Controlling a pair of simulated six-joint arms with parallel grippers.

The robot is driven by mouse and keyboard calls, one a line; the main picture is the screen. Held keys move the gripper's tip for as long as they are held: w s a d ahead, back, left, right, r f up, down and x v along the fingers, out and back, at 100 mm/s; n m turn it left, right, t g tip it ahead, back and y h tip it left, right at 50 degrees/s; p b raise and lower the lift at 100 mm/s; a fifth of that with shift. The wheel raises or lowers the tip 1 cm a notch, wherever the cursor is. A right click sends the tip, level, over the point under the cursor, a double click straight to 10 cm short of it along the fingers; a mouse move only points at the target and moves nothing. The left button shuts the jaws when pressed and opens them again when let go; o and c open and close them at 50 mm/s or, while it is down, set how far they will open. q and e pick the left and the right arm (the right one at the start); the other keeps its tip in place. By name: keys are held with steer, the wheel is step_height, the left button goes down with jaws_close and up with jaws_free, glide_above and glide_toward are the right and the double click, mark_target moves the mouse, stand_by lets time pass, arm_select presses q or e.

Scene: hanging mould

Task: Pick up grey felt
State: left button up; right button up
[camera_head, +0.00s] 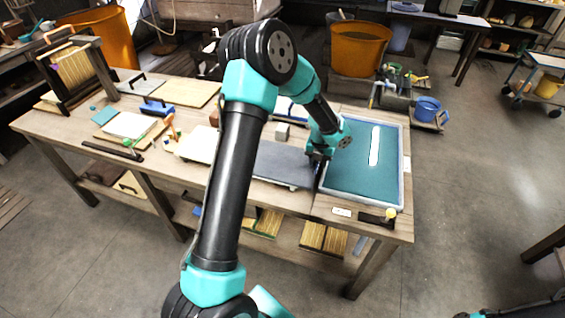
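The grey felt (283,165) is a flat dark-grey sheet on the wooden workbench, just left of the blue-rimmed vat. My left arm crosses in front of it and hides its left part. My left gripper (317,166) is low at the felt's right edge, between the felt and the vat. Its fingers are small and dark, so I cannot tell whether they are open or touch the felt. My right gripper is not in view.
The vat (345,181) holds teal liquid with a white strip-like patch. A cream board (196,144) lies left of my arm. A small grey block (282,131) stands behind the felt. Orange tubs (358,50) stand behind the workbench (300,201).

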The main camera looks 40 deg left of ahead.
arm_select(q)
steer(key=shift+f, duration=0.2)
stand_by(0.3)
jaws_close()
